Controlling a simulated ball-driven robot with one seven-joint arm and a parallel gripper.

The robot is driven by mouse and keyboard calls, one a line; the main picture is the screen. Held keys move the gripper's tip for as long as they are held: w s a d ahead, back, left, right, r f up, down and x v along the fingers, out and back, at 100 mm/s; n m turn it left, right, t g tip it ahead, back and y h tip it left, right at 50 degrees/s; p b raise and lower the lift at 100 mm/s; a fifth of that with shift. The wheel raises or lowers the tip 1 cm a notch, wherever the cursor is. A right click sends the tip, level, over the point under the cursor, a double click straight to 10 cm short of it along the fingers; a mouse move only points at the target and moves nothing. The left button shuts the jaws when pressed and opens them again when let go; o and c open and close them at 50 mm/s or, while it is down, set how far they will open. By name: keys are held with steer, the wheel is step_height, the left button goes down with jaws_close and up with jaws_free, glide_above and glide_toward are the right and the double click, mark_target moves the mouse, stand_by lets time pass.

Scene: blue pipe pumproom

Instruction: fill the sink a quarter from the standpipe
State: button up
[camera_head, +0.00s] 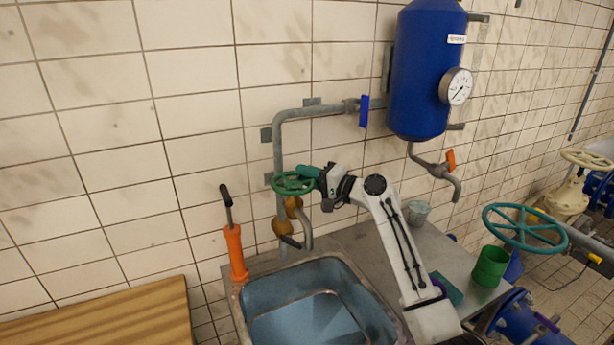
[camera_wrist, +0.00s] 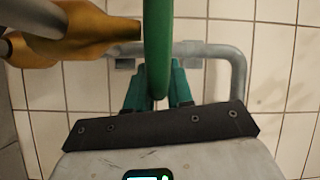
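The blue-lined sink (camera_head: 262,306) is set in the metal counter. A paler patch shows at its bottom; I cannot tell whether it holds water. The grey standpipe (camera_head: 279,150) runs down the tiled wall behind it, with a brass valve body (camera_head: 292,206) and a curved spout (camera_head: 307,232) over the sink's back edge. No stream is visible. A green handwheel (camera_head: 288,189) sits on the valve. My gripper (camera_head: 312,176) is at the wheel's right side. In the wrist view its teal fingers (camera_wrist: 158,92) close on both sides of the green rim (camera_wrist: 157,40).
An orange hand pump (camera_head: 235,252) stands left of the sink. A blue tank (camera_head: 425,70) with a gauge and an orange-handled tap (camera_head: 450,160) hangs above right. A grey cup (camera_head: 418,212), a green mug (camera_head: 490,266) and a teal handwheel (camera_head: 524,229) are at right. A wooden top (camera_head: 110,320) lies left.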

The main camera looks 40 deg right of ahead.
steer(key=shift+f, duration=0.1)
jaws_close()
steer(key=shift+f, duration=0.1)
steer(key=shift+w+f+y+b, duration=0.1)
steer(key=shift+f+y+b, duration=0.2)
steer(key=shift+b, duration=0.95)
steer(key=n+g+y+b, duration=0.1)
steer(key=y+b, duration=0.1)
steer(key=b, duration=0.1)
steer(key=w+n+y+b, duration=0.1)
steer(key=n+b, duration=0.1)
steer(key=b, duration=0.1)
steer(key=shift+g+y+b, duration=0.35)
steer(key=shift+g+y, duration=0.05)
steer(key=shift+w+a+r+n+g+y+b, duration=0.1)
steer(key=shift+w+a+n+g+y+b, duration=0.15)
steer(key=shift+n+g+y+b, duration=0.5)
steer(key=shift+t+b, duration=0.25)
steer(key=shift+b, duration=0.1)
steer(key=shift+r, duration=0.1)
